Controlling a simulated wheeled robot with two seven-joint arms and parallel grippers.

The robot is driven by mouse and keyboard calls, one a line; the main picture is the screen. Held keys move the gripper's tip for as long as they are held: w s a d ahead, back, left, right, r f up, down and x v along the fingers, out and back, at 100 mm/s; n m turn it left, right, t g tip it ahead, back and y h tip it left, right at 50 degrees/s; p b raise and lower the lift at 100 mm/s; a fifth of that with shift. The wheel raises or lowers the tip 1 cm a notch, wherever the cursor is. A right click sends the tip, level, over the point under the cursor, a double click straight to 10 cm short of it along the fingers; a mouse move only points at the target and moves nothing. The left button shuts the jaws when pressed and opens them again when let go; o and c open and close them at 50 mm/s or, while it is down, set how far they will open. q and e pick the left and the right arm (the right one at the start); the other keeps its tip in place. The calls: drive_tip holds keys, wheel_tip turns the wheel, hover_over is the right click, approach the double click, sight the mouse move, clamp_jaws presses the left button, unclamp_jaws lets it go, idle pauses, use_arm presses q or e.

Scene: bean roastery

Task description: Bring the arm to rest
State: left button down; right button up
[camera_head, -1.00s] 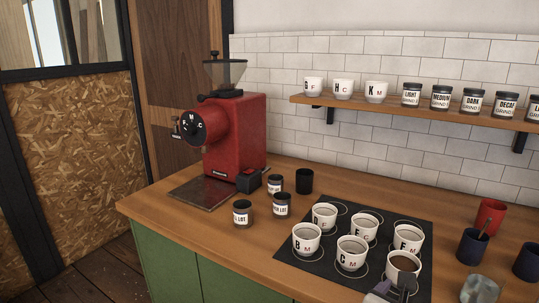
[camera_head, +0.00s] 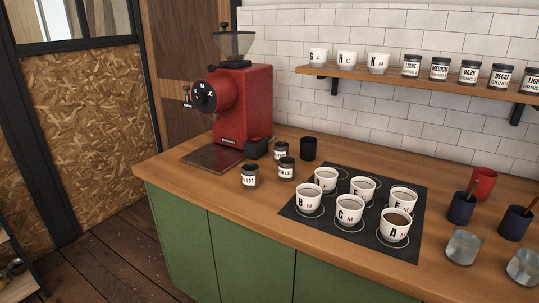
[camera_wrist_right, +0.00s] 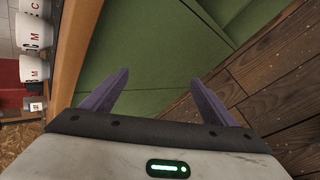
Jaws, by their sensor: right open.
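My right gripper (camera_wrist_right: 158,95) shows in the right wrist view with its two purple fingers wide apart and nothing between them. It hangs in front of the green cabinet (camera_wrist_right: 165,45), clear of the counter edge. Neither gripper shows in the head view now. Several white lettered cups stand on the black mat (camera_head: 340,233); the cup marked A (camera_head: 395,225) at its near right corner holds dark brown liquid.
The wooden counter (camera_head: 230,212) has a red grinder (camera_head: 243,105), small jars and a black cup (camera_head: 308,148). Glasses (camera_head: 462,247) and dark blue cups (camera_head: 461,208) stand at right. A wall shelf (camera_head: 420,82) holds cups and jars. The floor (camera_head: 120,262) in front is clear.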

drive_tip(key=s+a+f+m+y, duration=0.4)
drive_tip(key=s+f+m, duration=0.6)
drive_tip(key=s+m, duration=0.4)
drive_tip(key=shift+s+a+f+m+g, duration=0.2)
drive_tip(key=shift+s+f+m+g, duration=0.15)
drive_tip(key=shift+m, duration=0.45)
drive_tip(key=shift+w, duration=0.1)
